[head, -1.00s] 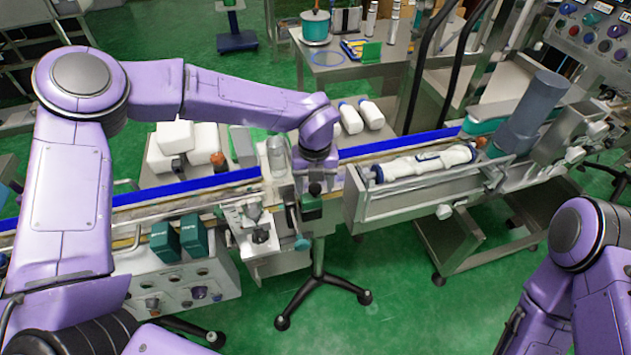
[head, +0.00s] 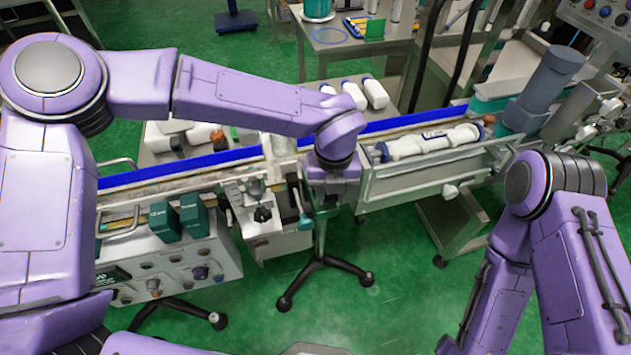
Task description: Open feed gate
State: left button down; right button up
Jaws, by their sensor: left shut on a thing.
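My left gripper (head: 324,200) hangs below the purple wrist at the front edge of the conveyor, between the clear-topped station and the metal trough. It is shut on what looks like the handle of the feed gate, but the wrist covers most of the grip and the gate itself. Thin dark and teal levers (head: 304,212) stand just left of the fingers. My right arm is at the right, with its gripper out of the picture.
A white bottle-like part (head: 432,142) lies in the metal trough (head: 415,182) to the right. Teal boxes (head: 194,216) and a control panel (head: 165,265) stand at the left. A tripod stand (head: 320,262) is below the gripper.

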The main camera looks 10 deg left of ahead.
pick_arm(q)
jog(key=c, duration=0.7)
grip_release()
jog(key=shift+c, duration=0.2)
notch_tip(320, 180, up, 10)
jog(key=b, duration=0.2)
jog(key=shift+r, duration=0.25)
